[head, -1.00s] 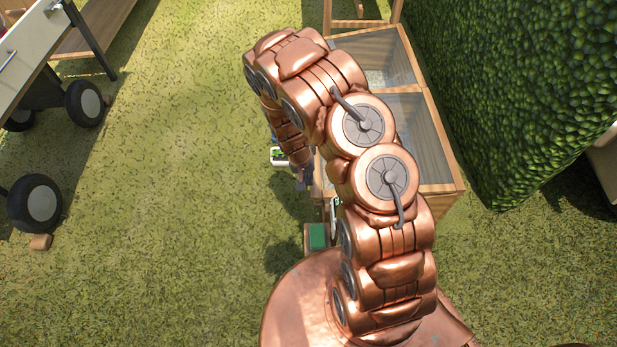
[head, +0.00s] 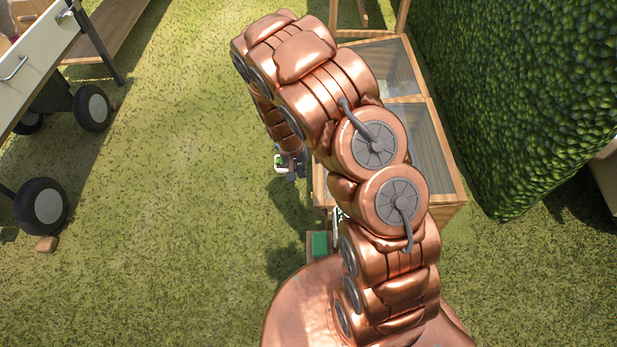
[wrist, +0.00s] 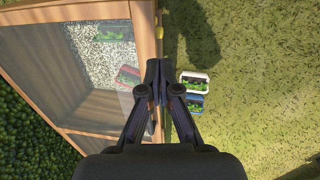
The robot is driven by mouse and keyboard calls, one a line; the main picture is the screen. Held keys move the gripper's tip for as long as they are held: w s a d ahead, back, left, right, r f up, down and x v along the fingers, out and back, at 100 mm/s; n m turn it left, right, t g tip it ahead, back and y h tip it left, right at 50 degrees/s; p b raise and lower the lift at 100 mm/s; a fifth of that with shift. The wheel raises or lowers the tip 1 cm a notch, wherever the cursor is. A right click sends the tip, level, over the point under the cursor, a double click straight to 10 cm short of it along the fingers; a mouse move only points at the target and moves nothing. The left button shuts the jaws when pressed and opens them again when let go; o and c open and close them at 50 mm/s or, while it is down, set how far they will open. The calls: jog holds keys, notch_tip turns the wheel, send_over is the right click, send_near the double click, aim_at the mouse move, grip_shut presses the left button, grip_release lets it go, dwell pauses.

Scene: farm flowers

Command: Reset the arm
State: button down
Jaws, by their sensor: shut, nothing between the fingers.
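My gripper (wrist: 155,72) points down in the wrist view, its dark fingers together and empty. It is over the edge of the wooden-framed glass box (wrist: 90,75), with grass to the right. In the head view my copper arm is bent in front of that box (head: 449,190) and hides part of it. The gripper's dark end (head: 291,165) shows only in part below the arm's far end; its fingertips are not clear there.
A white planter (wrist: 196,77) and a blue planter (wrist: 186,103) stand on the grass beside the box. More planters lie inside it on pale gravel. A hedge (head: 520,90) borders the right. A wheeled cart (head: 40,90) stands at left, with open grass between.

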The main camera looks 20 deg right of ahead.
jog(key=r, duration=0.1)
jog(key=a+r, duration=0.1)
jog(key=r, duration=0.1)
jog(key=shift+w+a, duration=0.3)
jog(key=shift+r, duration=0.15)
jog(key=s+r+n, duration=0.1)
jog(key=s+r, duration=0.5)
jog(key=r, duration=0.3)
jog(key=s+r, duration=0.6)
jog(key=r, duration=0.3)
jog(key=s+a+r+n+g+y, duration=0.1)
jog(key=s+a+r+n, duration=0.1)
jog(key=s+r, duration=0.5)
jog(key=s+a+r+n+g+y, duration=0.1)
jog(key=s+r+n, duration=0.15)
jog(key=s, duration=0.85)
notch_tip(320, 180, up, 24)
jog(key=s+t+p, duration=0.1)
jog(key=s+p, duration=0.1)
jog(key=p, duration=2)
jog(key=shift+m+p, duration=0.3)
jog(key=shift+m, duration=0.05)
jog(key=shift+s+a, duration=0.1)
